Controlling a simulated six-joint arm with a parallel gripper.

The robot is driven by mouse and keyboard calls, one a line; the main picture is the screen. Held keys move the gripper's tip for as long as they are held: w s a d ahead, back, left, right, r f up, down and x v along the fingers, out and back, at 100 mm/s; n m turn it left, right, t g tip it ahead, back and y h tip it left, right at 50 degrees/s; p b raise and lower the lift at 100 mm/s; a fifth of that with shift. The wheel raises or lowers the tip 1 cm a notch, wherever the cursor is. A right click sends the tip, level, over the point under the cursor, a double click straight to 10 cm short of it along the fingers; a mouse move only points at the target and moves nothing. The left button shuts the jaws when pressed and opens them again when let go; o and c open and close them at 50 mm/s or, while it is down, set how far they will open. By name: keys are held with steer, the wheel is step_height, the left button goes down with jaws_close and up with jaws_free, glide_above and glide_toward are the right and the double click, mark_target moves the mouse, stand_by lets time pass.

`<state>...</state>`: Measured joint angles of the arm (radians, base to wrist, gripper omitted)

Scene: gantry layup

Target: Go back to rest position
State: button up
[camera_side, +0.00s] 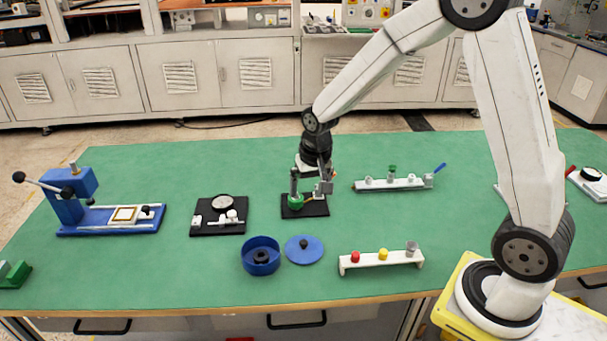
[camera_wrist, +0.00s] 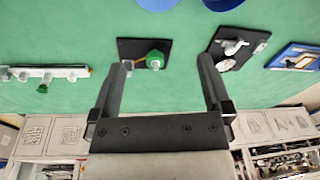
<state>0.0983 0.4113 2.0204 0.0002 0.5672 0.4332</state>
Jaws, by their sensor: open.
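My gripper (camera_side: 324,186) hangs over the middle of the green table, by the small black plate (camera_side: 316,210) with a green-based upright post (camera_side: 295,195). In the wrist view my gripper (camera_wrist: 164,64) has its two dark fingers well apart with nothing held between them. There the black plate (camera_wrist: 128,44) and its green knob (camera_wrist: 155,59) show beyond the fingertips, with the knob between the fingers in the picture. Whether a finger touches the post cannot be told from the side view.
A blue clamp press (camera_side: 75,205) and a black plate with a dial (camera_side: 218,228) stand to the left. A blue round pot (camera_side: 261,262), its blue lid (camera_side: 304,249) and a white rack with coloured knobs (camera_side: 382,260) are in front. A white bar fixture (camera_side: 395,184) lies behind right.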

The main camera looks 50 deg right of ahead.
steer(key=s+a+n, duration=0.2)
steer(key=s+n, duration=0.1)
steer(key=s, duration=0.4)
steer(key=s+a+r+n+t, duration=0.1)
steer(key=s+a+n, duration=0.1)
steer(key=s, duration=0.5)
steer(key=shift+n, duration=0.5)
steer(key=shift+a, duration=0.1)
